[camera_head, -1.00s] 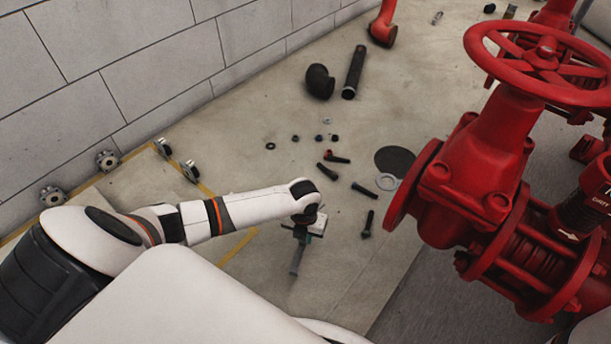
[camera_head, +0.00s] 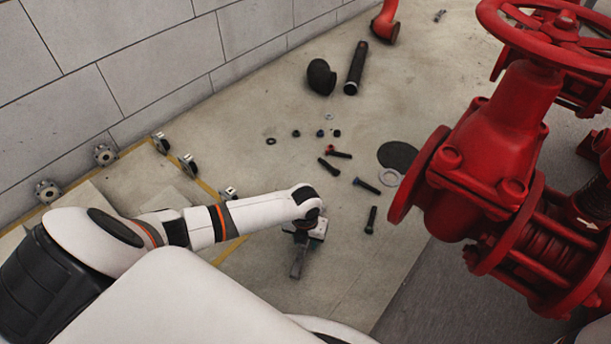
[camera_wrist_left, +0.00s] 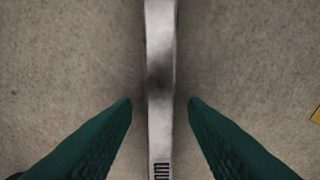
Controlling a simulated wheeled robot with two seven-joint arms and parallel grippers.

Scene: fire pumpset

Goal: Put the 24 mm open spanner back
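The grey metal spanner (camera_wrist_left: 160,50) runs lengthwise through the middle of the left wrist view, with dark engraved marks near the bottom edge. Its jaw ends are out of that frame. My left gripper (camera_wrist_left: 160,103) is open, with one green finger on each side of the spanner. A gap shows between each finger and the metal. In the head view, a grey bar that looks like the spanner (camera_head: 297,266) shows just below my left gripper (camera_head: 302,238); the wrist hides its upper part. My right gripper is not in view.
A red valve (camera_head: 490,150) stands at the right. Several bolts (camera_head: 371,219), nuts (camera_head: 296,133), a flange ring (camera_head: 390,177) and a black disc (camera_head: 397,155) lie on the floor beyond my gripper.

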